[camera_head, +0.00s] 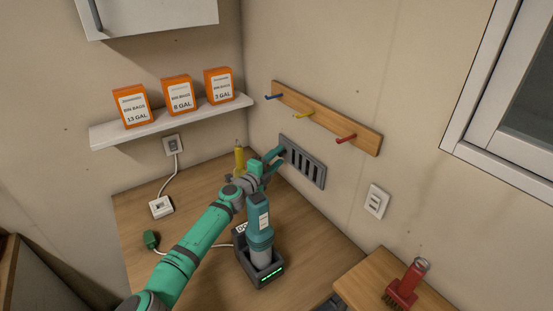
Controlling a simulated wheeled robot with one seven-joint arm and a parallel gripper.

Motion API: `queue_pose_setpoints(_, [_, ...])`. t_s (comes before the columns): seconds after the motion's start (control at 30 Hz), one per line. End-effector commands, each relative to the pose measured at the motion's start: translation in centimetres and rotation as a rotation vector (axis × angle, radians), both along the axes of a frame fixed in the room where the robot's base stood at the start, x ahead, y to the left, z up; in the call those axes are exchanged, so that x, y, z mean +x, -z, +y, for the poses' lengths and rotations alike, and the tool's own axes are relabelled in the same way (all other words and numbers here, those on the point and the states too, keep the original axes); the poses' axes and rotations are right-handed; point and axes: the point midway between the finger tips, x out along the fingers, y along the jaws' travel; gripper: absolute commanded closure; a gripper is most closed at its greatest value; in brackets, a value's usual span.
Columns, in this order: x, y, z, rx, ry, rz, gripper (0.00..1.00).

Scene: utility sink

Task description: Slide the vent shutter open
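The vent (303,162) is a dark grey rectangular plate low on the right wall, with several upright slots that look dark. I cannot tell how far its shutter covers them. My gripper (279,156) is at the vent's left end, its two teal fingers apart with a gap between them. The fingers overlap the vent's left edge in the picture, and I cannot tell whether they touch it. Any knob or tab there is hidden or too small to make out.
A teal handheld device (260,222) stands in a dark charging dock (262,270) close below my wrist. A yellow bottle (239,157) stands behind. A peg rail (330,118) hangs above the vent. A red brush (405,287) lies at right. The counter (200,275) has some bare room.

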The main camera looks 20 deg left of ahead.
Motion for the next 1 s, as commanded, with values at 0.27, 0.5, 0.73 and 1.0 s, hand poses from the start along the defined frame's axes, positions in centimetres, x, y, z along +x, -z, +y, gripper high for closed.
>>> queue_pose_setpoints(0.27, [-2.2, -0.1, 0.8, 0.000, -0.003, -0.001, 0.60])
queue_pose_setpoints(0.5, [-6.1, -0.1, 1.8, 0.000, -0.001, -0.001, 0.60])
queue_pose_setpoints(0.73, [-9.2, 0.0, 2.6, 0.000, -0.001, 0.000, 0.60])
queue_pose_setpoints(1.0, [-10.4, 0.0, 2.9, 0.000, 0.000, 0.000, 0.60])
